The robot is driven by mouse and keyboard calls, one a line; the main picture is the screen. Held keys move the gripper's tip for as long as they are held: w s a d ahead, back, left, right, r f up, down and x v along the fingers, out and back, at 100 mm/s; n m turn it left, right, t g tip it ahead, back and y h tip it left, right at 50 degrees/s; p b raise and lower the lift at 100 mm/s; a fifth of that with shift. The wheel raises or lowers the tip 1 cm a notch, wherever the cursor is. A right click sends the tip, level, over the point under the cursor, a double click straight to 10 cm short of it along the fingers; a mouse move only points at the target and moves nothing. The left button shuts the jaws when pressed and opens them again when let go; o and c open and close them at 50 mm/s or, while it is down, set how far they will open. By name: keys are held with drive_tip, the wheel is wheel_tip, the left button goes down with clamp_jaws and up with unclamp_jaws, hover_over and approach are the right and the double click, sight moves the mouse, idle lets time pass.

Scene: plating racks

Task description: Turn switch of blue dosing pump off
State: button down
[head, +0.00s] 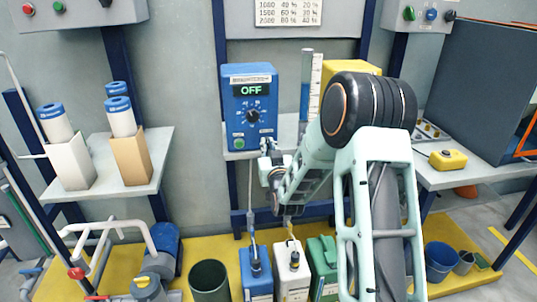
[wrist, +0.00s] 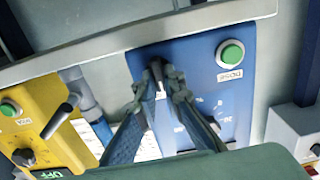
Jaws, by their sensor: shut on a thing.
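The blue dosing pump (head: 237,100) stands on a shelf in the middle of the head view.
A yellow pump (head: 345,70) stands to the right, partly behind my arm; the wrist view shows its lever (wrist: 57,120). A clear measuring cylinder (head: 310,85) stands between the pumps. Blue, white and green canisters (head: 257,275) stand below the shelf.

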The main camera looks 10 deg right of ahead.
drive_tip(key=shift+a+f+n+b, duration=0.1)
drive_tip(key=shift+f+n+b, duration=0.05)
drive_tip(key=shift+n+b, duration=1.5)
drive_tip(key=shift+f+n+b, duration=0.1)
drive_tip(key=shift+n+b, duration=1.45)
drive_tip(key=shift+n, duration=0.1)
drive_tip(key=c, duration=2)
unclamp_jaws()
drive_tip(key=shift+r, duration=0.1)
drive_tip(key=shift+c, duration=0.2)
drive_tip(key=shift+s, duration=0.15)
drive_tip(key=s, duration=1.2)
drive_tip(key=shift+w+r, duration=0.1)
drive_tip(key=shift+r, duration=0.05)
